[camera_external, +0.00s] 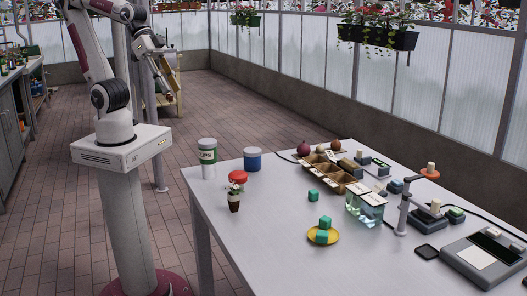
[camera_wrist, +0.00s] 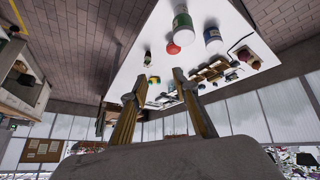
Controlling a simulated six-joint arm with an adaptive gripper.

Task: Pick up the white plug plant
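A small plant with pale flowers in a dark tapered pot (camera_external: 234,203) stands upright near the left edge of the grey table; it looks like the white plug plant. A round red thing (camera_external: 238,176) is just behind it. In the wrist view, which is tilted nearly upside down, the plant is small and unclear beside the red thing (camera_wrist: 173,48). My gripper (camera_wrist: 155,84) is open and empty, with its two fingers wide apart. In the external view my gripper is raised beyond the table, far from the plant.
A white-green jar (camera_external: 208,156) and a blue-white jar (camera_external: 252,160) stand behind the plant. Green cubes (camera_external: 312,195), a yellow plate (camera_external: 312,238), a compartment box (camera_external: 325,172) and glass containers (camera_external: 371,210) are to its right. The table's front left is clear.

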